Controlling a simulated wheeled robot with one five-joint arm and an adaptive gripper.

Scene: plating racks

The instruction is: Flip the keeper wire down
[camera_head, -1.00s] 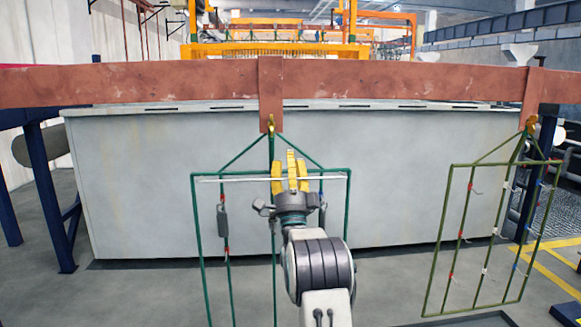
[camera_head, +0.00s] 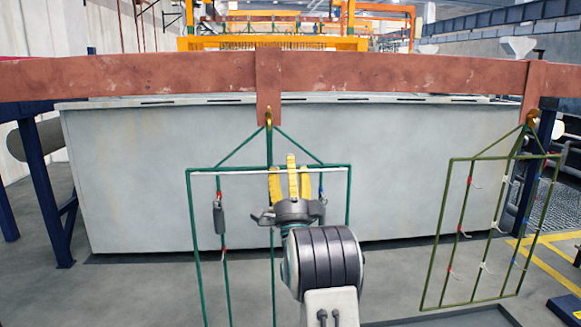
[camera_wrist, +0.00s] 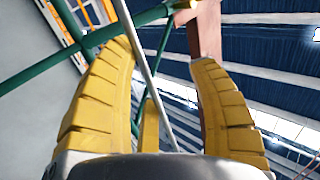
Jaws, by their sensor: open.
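The green rack (camera_head: 191,235) hangs by a gold hook (camera_head: 269,118) from the copper-coloured bar. The pale keeper wire (camera_head: 225,173) runs level along the rack, just under its top rail. My gripper (camera_head: 289,172) has yellow fingers and is open at the middle of the rack's top, overlapping the wire in the head view. In the wrist view the grey wire (camera_wrist: 146,65) passes between the spread fingers of my gripper (camera_wrist: 165,57). It does not look clamped. The rack's green rails (camera_wrist: 112,32) show beyond the fingers. Whether the wire touches a finger, I cannot tell.
The copper-coloured bar (camera_head: 140,77) spans the view above. A second, olive rack (camera_head: 446,230) hangs at the right. A large grey tank (camera_head: 130,190) stands behind. A dark grey weight-like part (camera_head: 218,217) hangs on the green rack's left side.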

